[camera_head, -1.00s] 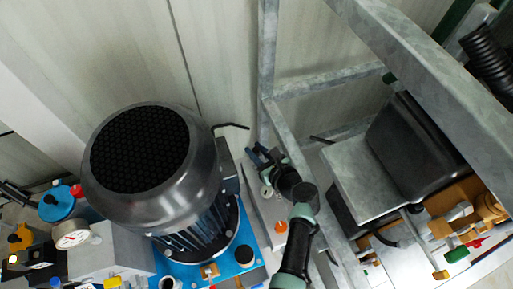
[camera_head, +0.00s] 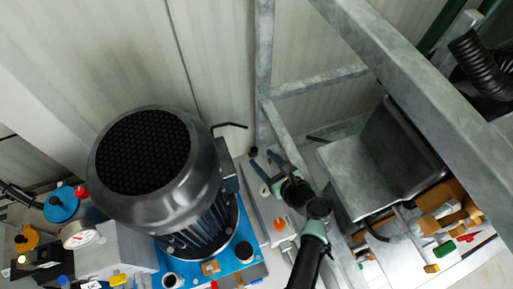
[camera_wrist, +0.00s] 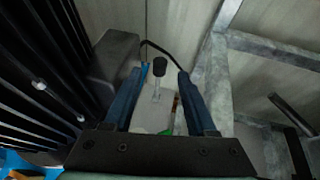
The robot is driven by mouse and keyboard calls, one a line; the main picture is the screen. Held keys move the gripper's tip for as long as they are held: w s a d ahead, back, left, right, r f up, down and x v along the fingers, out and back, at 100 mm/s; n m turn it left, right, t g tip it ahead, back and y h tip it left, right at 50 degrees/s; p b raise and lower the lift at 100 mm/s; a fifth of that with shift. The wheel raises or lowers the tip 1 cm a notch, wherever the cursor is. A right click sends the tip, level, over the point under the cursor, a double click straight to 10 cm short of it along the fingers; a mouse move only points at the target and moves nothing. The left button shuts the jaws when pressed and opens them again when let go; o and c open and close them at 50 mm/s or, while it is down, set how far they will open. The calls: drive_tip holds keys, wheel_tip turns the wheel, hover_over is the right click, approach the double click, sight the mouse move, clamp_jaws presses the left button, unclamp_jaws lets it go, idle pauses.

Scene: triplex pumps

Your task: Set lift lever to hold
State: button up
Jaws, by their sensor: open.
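A lever with a black knob (camera_wrist: 159,66) and a pale metal stem stands beyond my fingertips in the wrist view. It appears between the two blue fingers. It looks like the lift lever, but its setting cannot be read. My gripper (camera_wrist: 162,77) is open and nothing is gripped. In the head view my gripper (camera_head: 266,163) is to the right of the big motor, and a small black knob (camera_head: 253,152) shows by its fingertips. The lever's base is partly hidden.
The large black motor (camera_head: 205,175) stands left of my gripper on a blue base. A thin bent black rod (camera_head: 230,125) sticks out from it. A grey metal frame (camera_head: 265,60) rises behind and right. A grey box (camera_head: 365,175) stands at the right.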

drive_tip(key=p+v, duration=0.1)
drive_tip(key=v, duration=0.6)
drive_tip(key=shift+p, duration=0.35)
